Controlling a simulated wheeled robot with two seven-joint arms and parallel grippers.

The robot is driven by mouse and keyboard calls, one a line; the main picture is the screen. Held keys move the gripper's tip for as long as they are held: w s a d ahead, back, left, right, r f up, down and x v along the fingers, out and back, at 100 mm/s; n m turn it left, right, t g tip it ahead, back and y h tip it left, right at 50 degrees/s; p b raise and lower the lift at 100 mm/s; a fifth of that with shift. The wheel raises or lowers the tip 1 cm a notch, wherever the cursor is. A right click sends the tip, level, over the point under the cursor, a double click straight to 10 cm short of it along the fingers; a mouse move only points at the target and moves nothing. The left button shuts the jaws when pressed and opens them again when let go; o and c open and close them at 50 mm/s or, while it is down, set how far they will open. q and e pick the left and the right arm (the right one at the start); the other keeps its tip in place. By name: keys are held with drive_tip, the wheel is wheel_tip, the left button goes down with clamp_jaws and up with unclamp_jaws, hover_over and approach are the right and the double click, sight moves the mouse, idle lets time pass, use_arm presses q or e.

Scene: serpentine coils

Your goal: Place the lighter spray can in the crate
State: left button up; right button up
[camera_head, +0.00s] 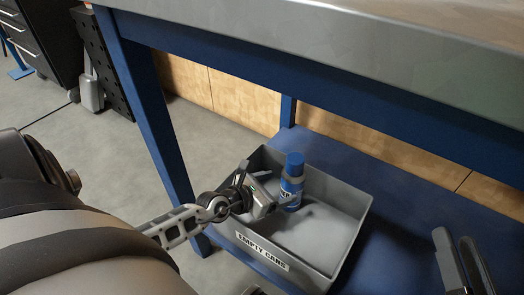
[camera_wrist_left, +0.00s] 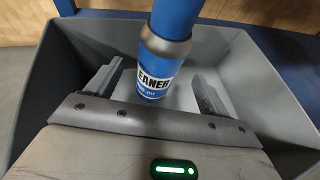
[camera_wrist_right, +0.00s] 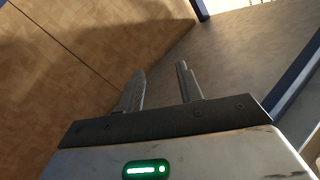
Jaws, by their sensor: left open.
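A blue spray can (camera_head: 291,183) with a blue cap and a grey shoulder stands inside the grey crate (camera_head: 345,235), which is labelled "EMPTY CANS". My left gripper (camera_head: 268,190) reaches into the crate at the can. Its fingers (camera_wrist_left: 155,85) are spread, with a gap on both sides of the can. Whether the can's base rests on the crate floor is partly hidden. My right gripper (camera_head: 462,262) is at the lower right, its fingers apart and empty in the right wrist view (camera_wrist_right: 160,88).
The crate sits on a blue lower shelf (camera_head: 400,215) under a metal-topped workbench (camera_head: 350,40). A blue table leg (camera_head: 160,125) stands left of the crate, near my left arm. A dark drawer cabinet (camera_head: 40,40) is at the far left.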

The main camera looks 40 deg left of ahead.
use_arm(q)
drive_tip(key=p+v, duration=0.1)
drive_tip(key=v, duration=0.5)
use_arm(e)
drive_tip(key=shift+s+a+f+m+g+h, duration=0.15)
drive_tip(key=shift+s+f+g, duration=0.15)
drive_tip(key=shift+f+g, duration=0.15)
drive_tip(key=shift+s+d+f+m+g+h, duration=0.15)
drive_tip(key=shift+s+f+g, duration=0.1)
drive_tip(key=shift+f+g, duration=0.15)
use_arm(q)
drive_tip(key=shift+r, duration=0.1)
use_arm(e)
drive_tip(key=shift+a, duration=0.1)
